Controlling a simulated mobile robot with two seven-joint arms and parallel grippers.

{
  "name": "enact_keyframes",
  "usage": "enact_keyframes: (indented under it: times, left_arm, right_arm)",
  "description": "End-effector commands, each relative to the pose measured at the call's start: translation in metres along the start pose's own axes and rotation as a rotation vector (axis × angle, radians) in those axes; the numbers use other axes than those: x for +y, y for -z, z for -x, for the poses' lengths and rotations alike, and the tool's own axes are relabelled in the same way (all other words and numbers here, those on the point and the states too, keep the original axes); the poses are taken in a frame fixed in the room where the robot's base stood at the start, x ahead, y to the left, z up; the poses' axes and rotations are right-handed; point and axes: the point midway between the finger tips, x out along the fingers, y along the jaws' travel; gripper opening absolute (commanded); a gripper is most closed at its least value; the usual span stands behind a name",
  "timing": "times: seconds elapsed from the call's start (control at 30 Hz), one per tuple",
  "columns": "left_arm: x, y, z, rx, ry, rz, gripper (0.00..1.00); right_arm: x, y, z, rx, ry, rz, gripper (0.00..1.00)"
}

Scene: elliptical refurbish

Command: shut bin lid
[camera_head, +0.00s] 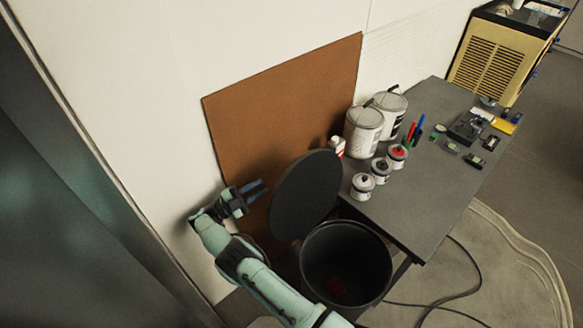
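The dark round bin (350,243) stands on the floor by the near end of the table, with its mouth open and something red at the bottom. Its dark disc-shaped lid (306,193) stands raised and steeply tilted at the bin's back left edge. My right gripper (265,190) is at the left of the lid, on its back side, with its bluish fingers pointing toward the lid. The two fingers look apart, with nothing between them. A small gap shows between the fingertips and the lid's edge. My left gripper is not in view.
A grey table (425,210) right of the bin holds paint cans (363,132), small jars (362,186) and tools. A brown board (260,110) leans on the wall behind the lid. A cable (465,265) lies on the floor at the right.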

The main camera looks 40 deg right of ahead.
Motion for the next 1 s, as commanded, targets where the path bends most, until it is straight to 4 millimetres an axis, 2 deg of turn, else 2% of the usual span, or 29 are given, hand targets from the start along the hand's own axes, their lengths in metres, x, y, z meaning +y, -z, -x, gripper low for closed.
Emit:
enact_keyframes:
  times: [0.13,0.4,0.6,0.8,1.0]
  left_arm:
    - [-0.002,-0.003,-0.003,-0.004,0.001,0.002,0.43]
    - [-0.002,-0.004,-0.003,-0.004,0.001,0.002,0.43]
    - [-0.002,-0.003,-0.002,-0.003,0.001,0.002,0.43]
    - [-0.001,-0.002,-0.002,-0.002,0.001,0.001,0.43]
    - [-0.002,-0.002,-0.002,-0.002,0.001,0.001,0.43]
  right_arm:
    - [0.004,0.001,-0.021,0.002,0.000,0.006,0.25]
    - [0.004,0.000,-0.080,0.001,0.000,0.004,0.25]
    - [0.003,0.000,-0.112,0.000,0.000,0.004,0.25]
    - [0.003,-0.001,-0.124,-0.002,0.000,0.002,0.25]
    - [0.004,-0.001,-0.126,-0.003,0.001,0.002,0.25]
